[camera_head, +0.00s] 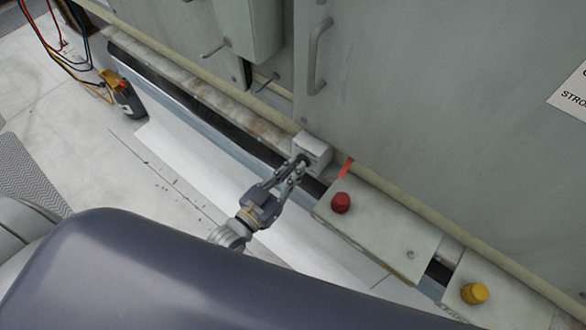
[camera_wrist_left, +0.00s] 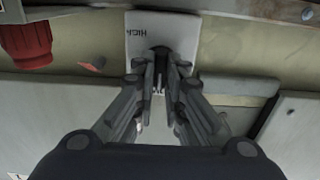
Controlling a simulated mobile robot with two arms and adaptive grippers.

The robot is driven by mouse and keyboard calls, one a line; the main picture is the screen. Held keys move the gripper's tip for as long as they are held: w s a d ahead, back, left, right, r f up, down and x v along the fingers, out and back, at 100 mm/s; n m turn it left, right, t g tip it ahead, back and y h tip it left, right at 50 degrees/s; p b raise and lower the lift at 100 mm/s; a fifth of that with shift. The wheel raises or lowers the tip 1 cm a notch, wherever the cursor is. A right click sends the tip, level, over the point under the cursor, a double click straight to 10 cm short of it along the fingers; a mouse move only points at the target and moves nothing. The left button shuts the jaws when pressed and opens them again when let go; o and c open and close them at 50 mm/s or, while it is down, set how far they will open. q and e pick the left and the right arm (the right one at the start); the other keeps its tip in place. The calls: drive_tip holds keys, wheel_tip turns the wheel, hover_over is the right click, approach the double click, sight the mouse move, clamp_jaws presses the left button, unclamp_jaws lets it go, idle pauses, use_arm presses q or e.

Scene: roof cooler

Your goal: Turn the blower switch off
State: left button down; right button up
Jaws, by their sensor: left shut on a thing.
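The blower switch looks to be the small pale grey box (camera_head: 312,149) on the ledge at the foot of the big grey cabinet. In the left wrist view the box (camera_wrist_left: 139,27) carries the word HIGH, seen upside down, and a dark knob (camera_wrist_left: 160,54) on its face. My left gripper (camera_head: 301,162) reaches the box's front, and its fingers (camera_wrist_left: 160,82) are shut on the dark knob. The fingers hide most of the knob, so I cannot tell its exact setting. My right gripper is in neither view.
A red knob (camera_head: 341,203) and a yellow knob (camera_head: 474,293) stand on plates to the right of the box. A cabinet handle (camera_head: 319,56) is above it. A yellow and black meter (camera_head: 122,93) with wires stands at the left. The pale floor (camera_head: 95,165) is open there.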

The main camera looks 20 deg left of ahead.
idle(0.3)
use_arm(q)
drive_tip(key=c, duration=1.7)
unclamp_jaws()
drive_tip(key=shift+o, duration=0.2)
drive_tip(key=v, duration=1.2)
drive_tip(key=s+a+f+g+y, duration=0.2)
drive_tip(key=s+a+f+g, duration=0.15)
drive_tip(key=f, duration=1.05)
drive_tip(key=s+a+f+g+y, duration=0.2)
drive_tip(key=f+g, duration=0.2)
drive_tip(key=f, duration=0.9)
drive_tip(key=s+f+n+g+y, duration=0.1)
drive_tip(key=s+f+g, duration=0.7)
drive_tip(key=s+f, duration=0.8)
drive_tip(key=s+y, duration=0.1)
drive_tip(key=s, duration=0.3)
drive_tip(key=shift+a+n, duration=0.25)
drive_tip(key=shift+n, duration=0.05)
